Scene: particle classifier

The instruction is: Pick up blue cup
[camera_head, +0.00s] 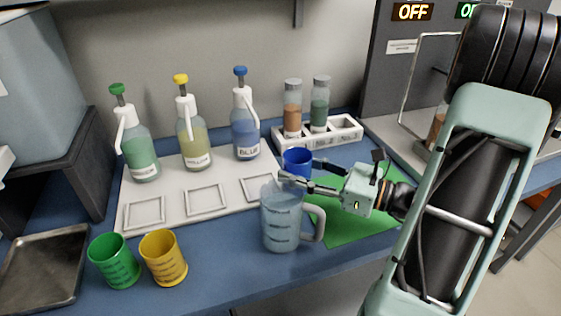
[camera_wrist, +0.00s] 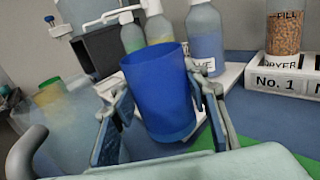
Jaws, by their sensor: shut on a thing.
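The blue cup (camera_head: 297,162) stands upright behind the clear measuring jug in the head view. In the wrist view the blue cup (camera_wrist: 160,92) fills the middle, slightly tilted in the picture, between my two fingers. My gripper (camera_head: 298,172) reaches in from the right, its fingers on either side of the cup. In the wrist view my gripper (camera_wrist: 160,105) is shut on the cup's sides. The cup's lower part is hidden by the jug and fingers in the head view. I cannot tell whether its base is off the surface.
A clear measuring jug (camera_head: 282,222) stands close in front of the cup. A green cup (camera_head: 114,262) and a yellow cup (camera_head: 163,258) stand front left. Several pump bottles stand on a white tray (camera_head: 150,222). A vial rack (camera_head: 340,135) is behind. A green mat (camera_head: 345,225) lies right.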

